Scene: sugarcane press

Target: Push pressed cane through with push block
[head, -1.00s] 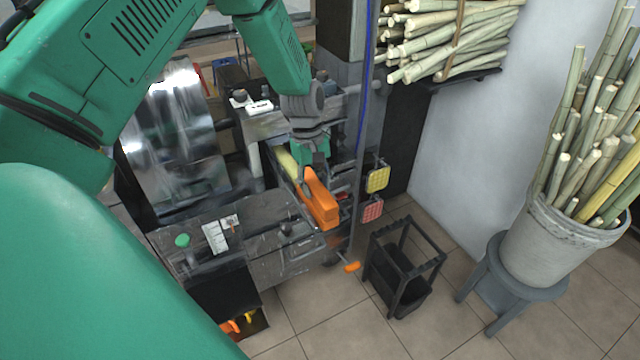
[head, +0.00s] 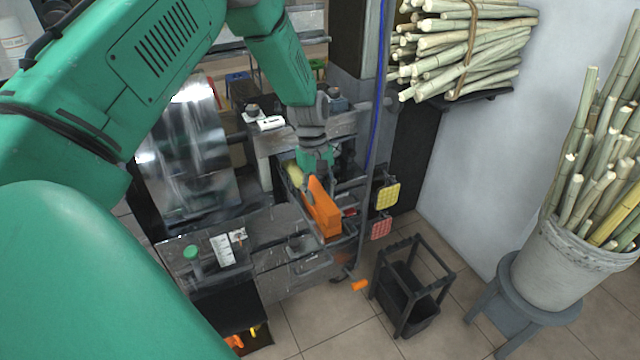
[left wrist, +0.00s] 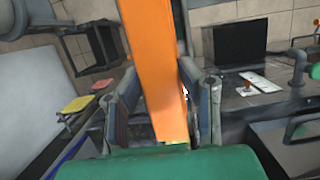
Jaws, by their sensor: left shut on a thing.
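The orange push block (head: 322,207) is in my left gripper (head: 312,178), over the feed opening of the metal press (head: 270,225). In the left wrist view the orange block (left wrist: 158,70) stands between the two fingers of my left gripper (left wrist: 163,105), which are shut on it. A yellow-green piece of cane (head: 294,174) shows at the opening, just left of the gripper and behind the block. Most of the cane is hidden by the gripper and the block. My right gripper is not in view.
A black stand (head: 408,285) is on the floor right of the press. A bucket of canes (head: 555,255) sits on a grey stool (head: 525,305). More canes lie on a wall shelf (head: 470,95).

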